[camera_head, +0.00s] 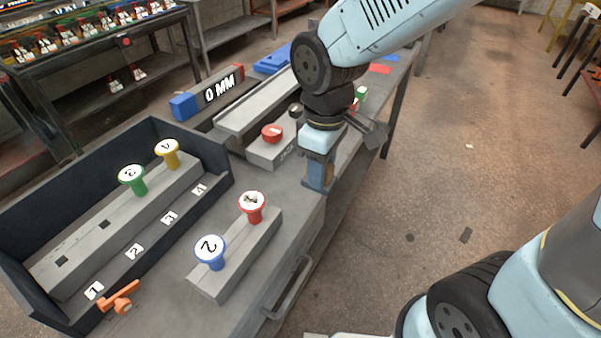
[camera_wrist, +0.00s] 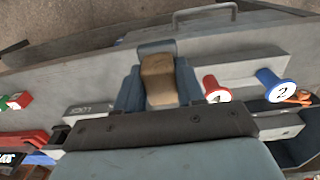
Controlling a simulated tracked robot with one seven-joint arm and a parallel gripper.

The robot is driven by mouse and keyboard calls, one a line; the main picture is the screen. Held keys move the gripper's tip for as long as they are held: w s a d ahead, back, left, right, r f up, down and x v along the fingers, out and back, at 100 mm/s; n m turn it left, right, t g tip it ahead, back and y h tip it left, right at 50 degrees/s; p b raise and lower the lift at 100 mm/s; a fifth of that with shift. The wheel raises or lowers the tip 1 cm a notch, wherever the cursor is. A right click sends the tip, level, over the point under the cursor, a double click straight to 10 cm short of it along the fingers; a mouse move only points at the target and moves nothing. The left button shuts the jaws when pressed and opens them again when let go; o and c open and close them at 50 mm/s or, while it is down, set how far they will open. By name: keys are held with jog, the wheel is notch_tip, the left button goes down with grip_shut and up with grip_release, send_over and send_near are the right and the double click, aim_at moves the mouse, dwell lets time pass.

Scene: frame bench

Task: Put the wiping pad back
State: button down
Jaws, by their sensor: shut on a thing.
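My gripper (camera_head: 318,178) points down above the bench near its right edge. In the wrist view its two blue-grey fingers (camera_wrist: 158,88) are shut on a tan block with a grey end, which looks like the wiping pad (camera_wrist: 158,78). In the head view the held block is mostly hidden by the fingers. I cannot tell from these views whether it touches the bench top.
A grey block with a red peg (camera_head: 252,205) and a blue peg (camera_head: 210,250) stands at the front. A dark open box (camera_head: 215,160) holds green and yellow pegs. Behind are a red button (camera_head: 271,132), a "0 MM" display (camera_head: 219,89), and flat blue (camera_head: 391,57) and red (camera_head: 380,69) patches.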

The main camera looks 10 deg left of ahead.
jog(key=w+a+f, duration=0.1)
jog(key=w+f, duration=0.1)
jog(key=w, duration=0.1)
jog(key=w+a+f, duration=0.2)
jog(key=w+f, duration=0.1)
jog(key=w+a+f, duration=0.2)
jog(key=w+f, duration=0.1)
jog(key=w, duration=0.1)
jog(key=shift+w+a+f, duration=0.2)
jog(key=shift+w+f, duration=0.35)
jog(key=shift+f, duration=1.6)
jog(key=shift+f, duration=0.1)
jog(key=c, duration=0.7)
grip_release()
